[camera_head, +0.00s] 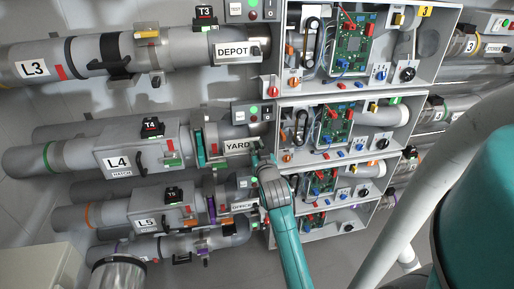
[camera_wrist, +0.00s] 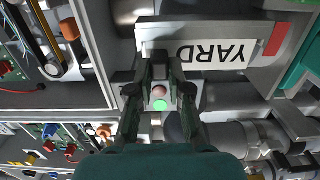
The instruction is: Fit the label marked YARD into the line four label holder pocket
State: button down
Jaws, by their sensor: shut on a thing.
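The YARD label (camera_head: 237,146) is a white plate with dark letters, in front of the end of the line four pipe, marked L4 (camera_head: 118,162). My gripper (camera_head: 258,149) is at the label's right end in the head view and is shut on it. In the wrist view, the label (camera_wrist: 217,53) reads upside down, with a red patch at its right end. My gripper's fingers (camera_wrist: 160,62) are at its left end there. The line four holder pocket is mostly hidden behind the label; I cannot tell whether the label sits inside it or just in front.
A DEPOT label (camera_head: 235,51) sits on the L3 line above. The L5 line (camera_head: 147,222) runs close below. An open cabinet with a circuit board (camera_head: 331,128) stands to the right of my gripper. A green-lit button box (camera_wrist: 159,98) lies behind my fingers.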

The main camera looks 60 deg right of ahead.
jog(key=shift+f, duration=0.3)
jog(key=c, duration=1)
grip_release()
jog(key=shift+s+a, duration=0.1)
jog(key=v, duration=1.1)
jog(key=shift+s+a, duration=0.25)
jog(key=shift+s, duration=0.05)
